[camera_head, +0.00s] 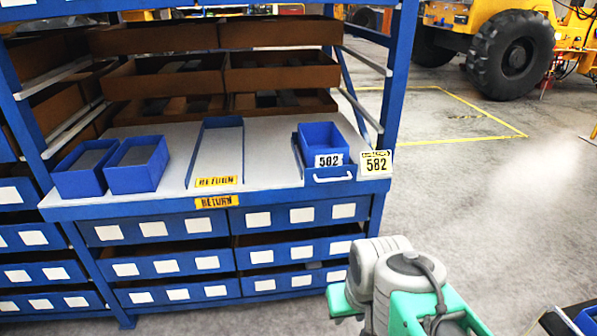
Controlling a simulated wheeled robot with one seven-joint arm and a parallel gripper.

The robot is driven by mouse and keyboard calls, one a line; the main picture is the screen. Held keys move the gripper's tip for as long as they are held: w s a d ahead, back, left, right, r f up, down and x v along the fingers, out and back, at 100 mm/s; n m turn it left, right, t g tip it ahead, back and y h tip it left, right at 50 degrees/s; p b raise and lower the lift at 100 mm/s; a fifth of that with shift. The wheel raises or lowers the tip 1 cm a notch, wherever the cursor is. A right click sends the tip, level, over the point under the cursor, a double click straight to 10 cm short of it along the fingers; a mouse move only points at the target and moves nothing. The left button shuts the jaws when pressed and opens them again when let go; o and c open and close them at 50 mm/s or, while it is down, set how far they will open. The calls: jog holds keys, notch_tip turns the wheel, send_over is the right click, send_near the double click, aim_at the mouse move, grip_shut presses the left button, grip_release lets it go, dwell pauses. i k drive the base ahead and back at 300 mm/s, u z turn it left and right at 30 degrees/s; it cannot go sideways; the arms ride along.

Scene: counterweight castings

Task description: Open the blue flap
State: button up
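A low blue flap (349,184) with a white bar handle (333,178) is at the front right edge of the workbench top. It looks upright, in front of a blue bin (327,139) with a 502 or 582 label; the exact digits are hard to read. A white and yellow 582 tag (376,163) is at the flap's right. My grey and teal arm shows at the bottom right, well in front of the bench and apart from the flap. I cannot make out my gripper's fingers.
The bench top (266,150) has a clear middle. Two blue bins (137,166) stand at its left, and a shallow blue RETURN tray (217,155) lies between. Blue drawers (290,218) are below, brown bins (282,72) above. Open floor (470,210) lies right; a yellow vehicle (505,45) stands behind.

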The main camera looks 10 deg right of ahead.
aim_at(341, 174)
jog(key=u, duration=0.8)
jog(key=i, duration=0.8)
jog(key=u, duration=0.75)
